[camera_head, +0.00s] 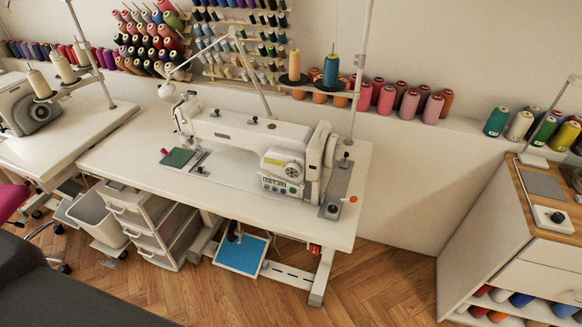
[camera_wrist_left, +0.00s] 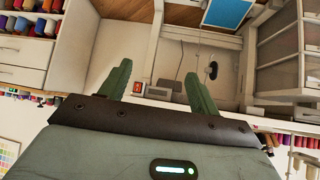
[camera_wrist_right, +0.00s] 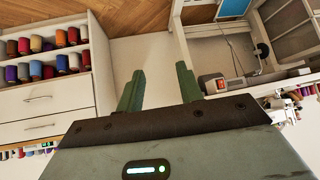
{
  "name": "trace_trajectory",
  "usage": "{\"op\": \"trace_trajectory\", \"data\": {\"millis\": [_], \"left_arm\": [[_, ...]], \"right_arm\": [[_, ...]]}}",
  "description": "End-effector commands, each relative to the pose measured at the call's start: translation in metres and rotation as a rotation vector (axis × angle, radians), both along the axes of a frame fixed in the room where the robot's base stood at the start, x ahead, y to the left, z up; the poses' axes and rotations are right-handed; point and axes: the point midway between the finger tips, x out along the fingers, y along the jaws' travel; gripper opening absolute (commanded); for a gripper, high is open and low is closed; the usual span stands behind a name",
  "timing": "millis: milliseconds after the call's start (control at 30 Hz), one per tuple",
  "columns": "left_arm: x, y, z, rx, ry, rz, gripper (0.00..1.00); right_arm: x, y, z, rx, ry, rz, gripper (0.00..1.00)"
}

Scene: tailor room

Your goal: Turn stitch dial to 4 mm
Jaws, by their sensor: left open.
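The white sewing machine (camera_head: 245,133) stands on a white table (camera_head: 130,158) in the head view. Neither gripper shows in the head view. My left gripper (camera_wrist_left: 156,78) is open and empty in the left wrist view, its two green fingers apart. My right gripper (camera_wrist_right: 161,74) is open and empty in the right wrist view. Neither is seen touching the machine or dial.
A second machine (camera_head: 36,108) stands on a table at the left. A wooden-topped cabinet (camera_head: 510,240) stands at the right. Thread spools line the wall ledge. A drawer unit (camera_head: 150,225) and blue pedal (camera_head: 240,254) are under the table. The wooden floor (camera_head: 385,285) in front is partly clear.

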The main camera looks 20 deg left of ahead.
Motion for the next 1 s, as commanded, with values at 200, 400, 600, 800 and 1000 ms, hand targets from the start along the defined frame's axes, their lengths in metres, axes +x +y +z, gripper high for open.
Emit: {"op": "trace_trajectory", "data": {"millis": [200,400,600,800,1000], "left_arm": [[0.106,-0.003,0.014,0.142,-0.199,-0.073,0.62],[0.216,-0.007,0.059,0.325,-0.432,-0.128,0.62],[0.303,-0.010,0.121,0.505,-0.642,-0.149,0.62],[0.346,-0.013,0.170,0.619,-0.766,-0.146,0.62],[0.357,-0.014,0.186,0.653,-0.800,-0.143,0.62]], "right_arm": [[-0.029,0.000,-0.032,0.000,0.078,0.001,0.36],[-0.046,0.002,-0.055,0.002,0.126,0.000,0.36],[-0.047,0.006,-0.067,0.012,0.135,-0.007,0.36],[-0.045,0.007,-0.074,0.013,0.135,-0.007,0.36],[-0.046,0.007,-0.076,0.012,0.140,-0.007,0.36]]}}
